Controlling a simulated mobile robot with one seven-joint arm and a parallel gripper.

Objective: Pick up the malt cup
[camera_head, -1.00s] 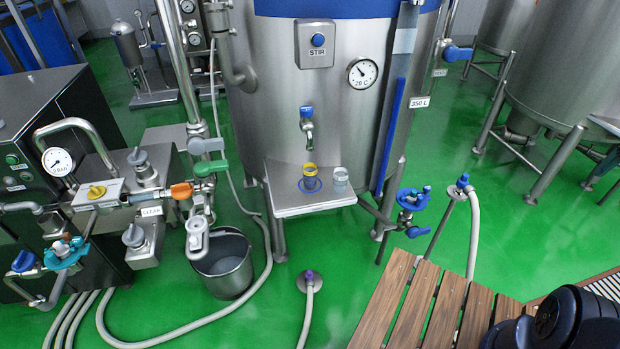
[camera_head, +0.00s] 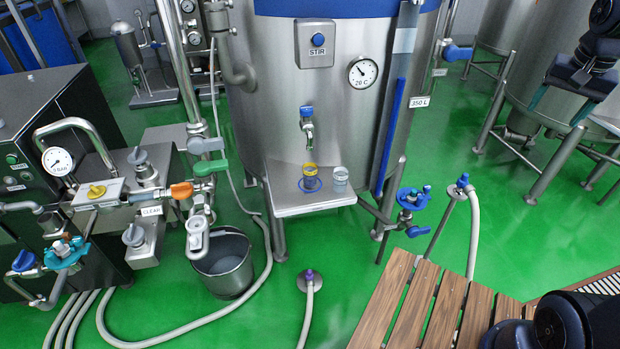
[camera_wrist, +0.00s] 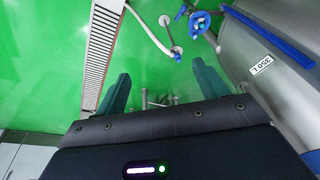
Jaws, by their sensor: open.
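Two small cups stand upright on the steel shelf (camera_head: 285,202) under the tank's tap (camera_head: 307,120). The left cup (camera_head: 311,180) has a yellow rim and stands on a blue ring mark. The right cup (camera_head: 340,178) is pale grey. I cannot read a label that tells which is the malt cup. My gripper (camera_head: 559,107) is at the upper right of the head view, far from both cups. Its two dark teal fingers are apart and empty, pointing down. The wrist view shows the open gripper (camera_wrist: 160,72) over green floor, with no cup in sight.
The steel tank (camera_head: 345,130) rises behind the shelf. A blue valve (camera_head: 413,200) stands to the shelf's right. A wooden slatted platform (camera_head: 425,310) is at the front right. A bucket (camera_head: 224,265) and hose lie to the left. Green floor in front of the shelf is partly free.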

